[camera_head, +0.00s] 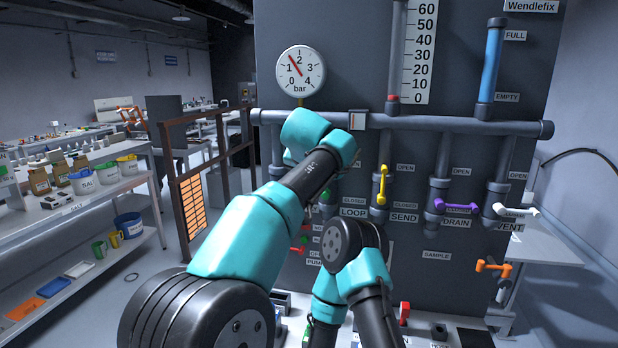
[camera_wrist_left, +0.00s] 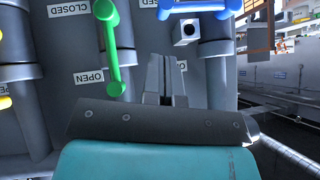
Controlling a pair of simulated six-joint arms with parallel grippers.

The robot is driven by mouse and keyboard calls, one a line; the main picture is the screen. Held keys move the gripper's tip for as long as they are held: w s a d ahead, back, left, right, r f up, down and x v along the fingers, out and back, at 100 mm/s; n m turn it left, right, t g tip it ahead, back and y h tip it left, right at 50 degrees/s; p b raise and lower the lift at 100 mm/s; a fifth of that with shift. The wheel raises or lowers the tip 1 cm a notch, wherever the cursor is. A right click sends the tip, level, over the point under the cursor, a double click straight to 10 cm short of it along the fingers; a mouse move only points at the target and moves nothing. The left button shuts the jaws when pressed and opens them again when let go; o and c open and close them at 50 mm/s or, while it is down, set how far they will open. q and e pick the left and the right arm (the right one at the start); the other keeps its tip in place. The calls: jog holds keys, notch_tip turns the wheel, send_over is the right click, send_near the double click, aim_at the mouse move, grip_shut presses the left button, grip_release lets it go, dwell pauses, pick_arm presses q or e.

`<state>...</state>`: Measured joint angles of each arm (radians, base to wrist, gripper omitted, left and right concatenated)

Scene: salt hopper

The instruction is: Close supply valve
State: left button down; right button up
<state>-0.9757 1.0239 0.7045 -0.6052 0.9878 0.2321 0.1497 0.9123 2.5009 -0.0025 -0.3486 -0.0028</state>
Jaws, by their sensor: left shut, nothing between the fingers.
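No label naming the supply valve is readable in either view. In the left wrist view, which shows the panel upside down, a blue valve handle (camera_wrist_left: 205,7) lies crosswise over its grey pipe at the top edge. A green valve handle (camera_wrist_left: 113,50) beside it lies along its pipe, between CLOSED and OPEN labels. My left gripper (camera_wrist_left: 166,62) is shut and empty, right of the green handle and below the blue one in the picture, apart from both. In the head view my arm hides the left gripper and this panel area. My right gripper is not in view.
A yellow handle (camera_head: 382,184) at SEND stands upright; purple (camera_head: 456,207) and white (camera_head: 516,210) handles lie sideways. A pressure gauge (camera_head: 301,71) reads between 1 and 2 bar. An orange handle (camera_head: 493,266) sits lower right. Shelves (camera_head: 75,208) stand left.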

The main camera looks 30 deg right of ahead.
pick_arm(q)
jog(key=v, duration=0.8)
jog(key=shift+a+r, duration=0.15)
jog(key=w+a+f+n+g, duration=0.1)
jog(key=w+a+f, duration=0.4)
jog(key=f, duration=0.6)
jog(key=w+a+f+g, duration=0.1)
jog(key=w+a+f, duration=0.2)
jog(key=a+f, duration=0.55)
jog(key=w+a+f+n+g, duration=0.1)
jog(key=w+a+f+g, duration=0.2)
jog(key=f, duration=1)
jog(key=a+f+n, duration=0.1)
jog(key=a+f, duration=0.8)
jog(key=f, duration=0.3)
jog(key=s+a+f+n+g, duration=0.2)
jog(key=s+a+f+n, duration=0.4)
jog(key=s+a+f, duration=1.65)
jog(key=s+a+f+n, duration=0.1)
jog(key=s+a+n, duration=0.1)
jog(key=s+a, duration=0.5)
jog(key=s, duration=0.4)
jog(key=shift+a+y, duration=0.4)
